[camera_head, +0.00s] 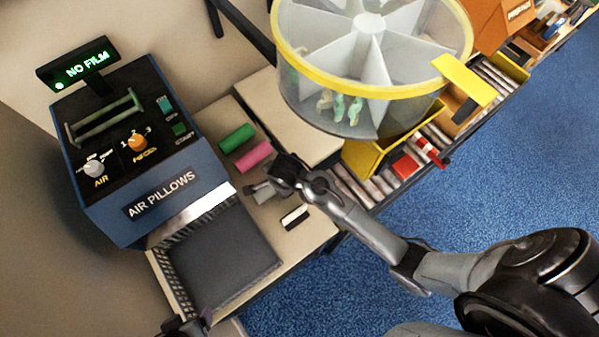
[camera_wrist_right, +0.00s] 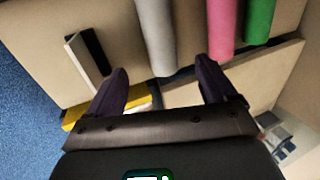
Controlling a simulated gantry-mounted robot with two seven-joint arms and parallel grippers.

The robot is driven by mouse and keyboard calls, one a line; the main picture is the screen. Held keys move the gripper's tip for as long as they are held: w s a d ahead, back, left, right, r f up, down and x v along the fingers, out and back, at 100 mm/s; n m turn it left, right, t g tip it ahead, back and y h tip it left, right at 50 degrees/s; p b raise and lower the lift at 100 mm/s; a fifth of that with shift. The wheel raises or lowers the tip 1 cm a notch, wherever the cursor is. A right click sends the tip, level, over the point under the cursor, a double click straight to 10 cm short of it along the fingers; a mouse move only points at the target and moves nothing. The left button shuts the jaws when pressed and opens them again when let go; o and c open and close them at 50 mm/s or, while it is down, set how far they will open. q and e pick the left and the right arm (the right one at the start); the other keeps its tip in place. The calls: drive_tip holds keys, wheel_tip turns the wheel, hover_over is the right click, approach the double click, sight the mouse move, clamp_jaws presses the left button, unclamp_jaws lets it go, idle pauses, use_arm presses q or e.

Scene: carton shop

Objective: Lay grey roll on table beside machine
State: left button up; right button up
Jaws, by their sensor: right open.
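The blue machine (camera_head: 165,195), labelled AIR PILLOWS, stands at the left in the head view, its sign reading NO FILM. The grey roll (camera_wrist_right: 156,35) lies on the table between the pink roll and a black-and-white block in the right wrist view; in the head view my right gripper partly hides it (camera_head: 260,193). My right gripper (camera_wrist_right: 160,70) is open, its fingertips on either side of the grey roll's near end, with gaps showing on both sides; it also shows over the table (camera_head: 272,186). My left gripper (camera_head: 185,326) is only partly in view at the bottom edge.
A pink roll (camera_head: 254,156) and a green roll (camera_head: 237,138) lie beside the machine. A black-and-white block (camera_head: 295,217) lies near the table's edge. A clear, yellow-rimmed divided drum (camera_head: 370,85) stands behind. A dark tray (camera_head: 222,255) lies before the machine.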

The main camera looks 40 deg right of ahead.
drive_tip(key=s+d+r+n, duration=0.3)
drive_tip(key=s+n, duration=0.6)
drive_tip(key=n, duration=0.1)
drive_tip(key=s+d+r+n, duration=0.2)
drive_tip(key=s+d+n, duration=0.2)
drive_tip(key=s+n, duration=0.5)
drive_tip(key=shift+s+r+n, duration=0.4)
drive_tip(key=shift+s, duration=0.35)
wheel_tip(320, 180, up, 6)
drive_tip(key=p, duration=0.6)
